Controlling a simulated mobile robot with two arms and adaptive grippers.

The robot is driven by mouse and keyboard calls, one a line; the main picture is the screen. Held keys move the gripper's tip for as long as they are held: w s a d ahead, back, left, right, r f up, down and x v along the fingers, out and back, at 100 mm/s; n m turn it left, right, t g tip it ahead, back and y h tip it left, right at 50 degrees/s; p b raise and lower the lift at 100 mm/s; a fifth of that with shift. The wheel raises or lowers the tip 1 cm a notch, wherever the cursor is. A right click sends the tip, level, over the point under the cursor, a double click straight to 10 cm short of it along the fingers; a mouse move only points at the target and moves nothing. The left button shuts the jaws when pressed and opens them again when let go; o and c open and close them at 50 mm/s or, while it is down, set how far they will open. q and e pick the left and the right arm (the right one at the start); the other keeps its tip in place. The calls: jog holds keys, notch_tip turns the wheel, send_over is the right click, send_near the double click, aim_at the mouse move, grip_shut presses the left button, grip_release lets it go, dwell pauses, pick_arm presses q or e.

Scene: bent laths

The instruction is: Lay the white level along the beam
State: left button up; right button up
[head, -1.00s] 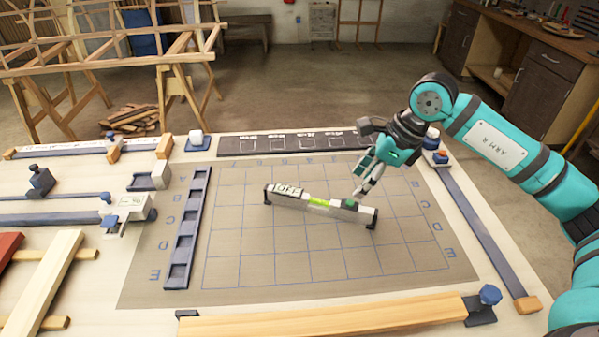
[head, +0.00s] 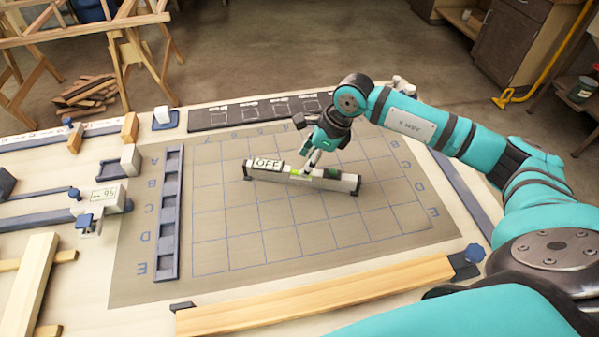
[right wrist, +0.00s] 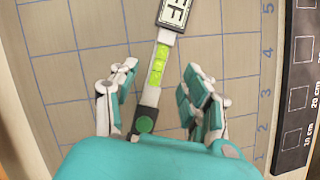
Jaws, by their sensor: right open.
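The white level (head: 268,167) lies on the gridded mat, with an "OFF" label at its left end and yellow-green vials near its middle. It also shows in the right wrist view (right wrist: 158,66), with a green button at its near end. My right gripper (head: 312,163) is over the level's middle, open. In the right wrist view its fingers (right wrist: 148,86) stand apart on either side of the level. Contact cannot be told. The pale wooden beam (head: 320,296) lies along the table's front edge, its right end at a dark bracket with a blue knob. My left gripper is out of view.
The gridded mat (head: 230,235) is mostly clear around the level. A dark slotted rack (head: 169,215) lies along its left side and a dark marked strip (head: 235,115) along its back. A gauge block (head: 103,198) and boards (head: 30,285) lie at the left.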

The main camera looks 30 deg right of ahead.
jog(key=shift+f, duration=0.2)
jog(key=shift+a+f, duration=0.15)
jog(key=shift+f, duration=0.05)
jog(key=p+x, duration=0.2)
jog(key=x, duration=0.2)
jog(key=shift+w+a+f, duration=0.1)
jog(key=shift+w+f, duration=0.05)
jog(key=shift+f, duration=0.25)
grip_shut()
